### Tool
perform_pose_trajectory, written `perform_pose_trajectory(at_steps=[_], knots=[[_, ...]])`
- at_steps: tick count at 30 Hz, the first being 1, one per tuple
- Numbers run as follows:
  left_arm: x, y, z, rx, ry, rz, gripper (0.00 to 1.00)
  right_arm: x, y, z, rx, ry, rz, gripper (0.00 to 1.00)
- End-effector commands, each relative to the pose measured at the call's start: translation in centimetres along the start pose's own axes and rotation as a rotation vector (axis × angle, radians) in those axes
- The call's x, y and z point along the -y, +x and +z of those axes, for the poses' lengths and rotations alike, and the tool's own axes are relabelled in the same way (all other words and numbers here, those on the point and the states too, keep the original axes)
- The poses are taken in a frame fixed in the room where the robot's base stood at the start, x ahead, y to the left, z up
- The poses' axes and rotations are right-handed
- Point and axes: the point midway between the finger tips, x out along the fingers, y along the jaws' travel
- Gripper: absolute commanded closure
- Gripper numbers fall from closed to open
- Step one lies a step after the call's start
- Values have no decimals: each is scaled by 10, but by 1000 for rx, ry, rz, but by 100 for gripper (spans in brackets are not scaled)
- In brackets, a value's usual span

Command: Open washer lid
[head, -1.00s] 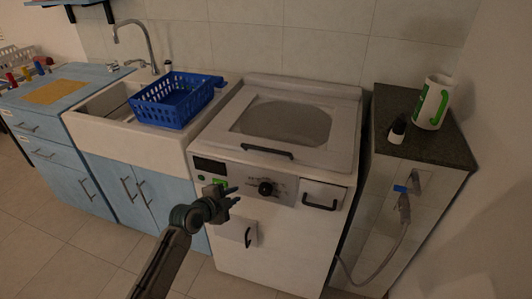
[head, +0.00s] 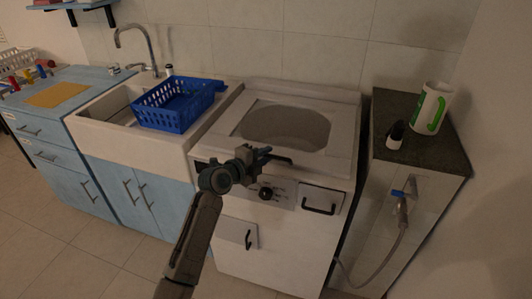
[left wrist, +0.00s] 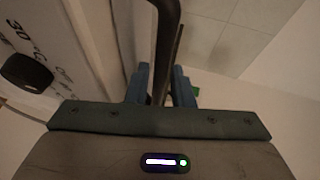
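The white washer (head: 270,240) stands in the middle of the head view. Its lid (head: 325,160), with a round grey window (head: 285,125), lies flat and closed. My left gripper (head: 266,156) is at the lid's front edge and covers much of the black lid handle (head: 292,161), whose right end shows. In the left wrist view, the dark handle bar (left wrist: 166,40) runs between the two blue fingers of this gripper (left wrist: 160,85). The fingers are apart, with a narrow gap beside the bar; firm contact is not visible. My right gripper is not in view.
A control knob (head: 265,194) and a drawer handle (head: 319,209) are on the washer front. A blue basket (head: 178,115) sits at the sink to the left.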

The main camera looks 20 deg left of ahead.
Motion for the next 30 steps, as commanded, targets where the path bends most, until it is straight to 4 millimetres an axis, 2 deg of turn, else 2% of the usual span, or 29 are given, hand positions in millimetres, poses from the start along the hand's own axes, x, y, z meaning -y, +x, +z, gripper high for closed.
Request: perform_pose_trajectory(at_steps=[4, 11, 15, 23, 26, 30], knots=[[0, 7, 0, 0, 0, 0, 79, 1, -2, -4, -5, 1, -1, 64], [-1, 8, 0, 0, 0, 1, 79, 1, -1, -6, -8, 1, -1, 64], [-1, 8, 0, 0, 0, 1, 100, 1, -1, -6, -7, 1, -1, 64], [1, 8, -1, 0, -1, 3, 100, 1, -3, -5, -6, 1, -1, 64], [7, 8, -2, 0, -3, 9, 100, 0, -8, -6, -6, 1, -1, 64], [25, 10, -8, 0, -12, 30, 100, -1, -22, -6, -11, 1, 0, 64]])
